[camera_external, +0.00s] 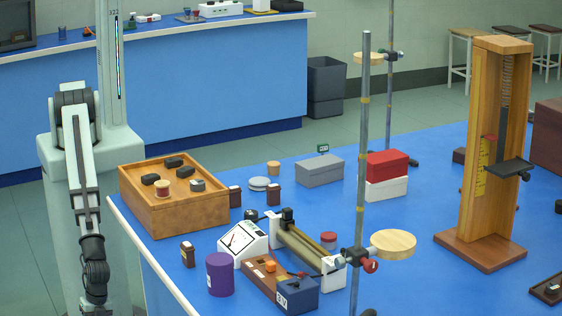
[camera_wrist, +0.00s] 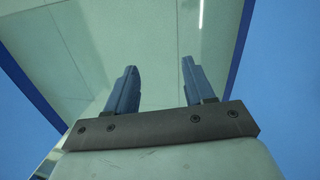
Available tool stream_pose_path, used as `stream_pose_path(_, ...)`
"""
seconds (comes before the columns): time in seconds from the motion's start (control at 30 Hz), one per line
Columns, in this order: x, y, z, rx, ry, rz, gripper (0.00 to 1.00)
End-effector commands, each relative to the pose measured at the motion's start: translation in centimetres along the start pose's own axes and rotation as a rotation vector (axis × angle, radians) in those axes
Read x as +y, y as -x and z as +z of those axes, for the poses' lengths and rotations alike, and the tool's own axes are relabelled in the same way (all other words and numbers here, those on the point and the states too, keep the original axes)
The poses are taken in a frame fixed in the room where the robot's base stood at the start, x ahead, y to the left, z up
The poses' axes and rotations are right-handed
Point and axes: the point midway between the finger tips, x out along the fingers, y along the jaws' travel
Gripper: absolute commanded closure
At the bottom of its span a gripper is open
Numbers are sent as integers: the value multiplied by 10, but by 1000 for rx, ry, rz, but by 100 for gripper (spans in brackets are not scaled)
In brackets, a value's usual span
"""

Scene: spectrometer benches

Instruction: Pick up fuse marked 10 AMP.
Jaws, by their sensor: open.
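I cannot make out a fuse marked 10 AMP in either view; no such marking is readable. Several small black pieces (camera_external: 173,162) lie in the wooden box (camera_external: 175,216) on the left end of the blue bench, and I cannot tell whether any is a fuse. My gripper (camera_wrist: 157,82) shows in the wrist view with its two blue-grey fingers apart and nothing between them. Pale floor and blue surfaces lie beyond it. In the external view my arm hangs down at the left, off the bench, and the gripper is not clearly visible.
A white meter (camera_external: 243,244), purple cup (camera_external: 220,274), blue box (camera_external: 291,293) and tall metal rod (camera_external: 362,150) crowd the near bench. Red (camera_external: 388,164) and grey (camera_external: 319,169) boxes stand farther back. A tall wooden stand (camera_external: 495,150) is at the right.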

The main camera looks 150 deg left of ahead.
Motion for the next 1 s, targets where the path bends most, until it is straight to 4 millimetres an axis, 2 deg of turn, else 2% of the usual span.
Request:
stream_pose_path(0.03,9,8,-19,11,22,13,47)
stream_pose_path(0.1,19,21,-38,22,54,28,47)
stream_pose_path(0.27,43,53,-80,42,127,67,47)
stream_pose_path(0.47,75,101,-131,64,215,121,47)
stream_pose_path(0.77,124,189,-199,85,339,208,47)
stream_pose_path(1.0,163,270,-243,91,428,278,47)
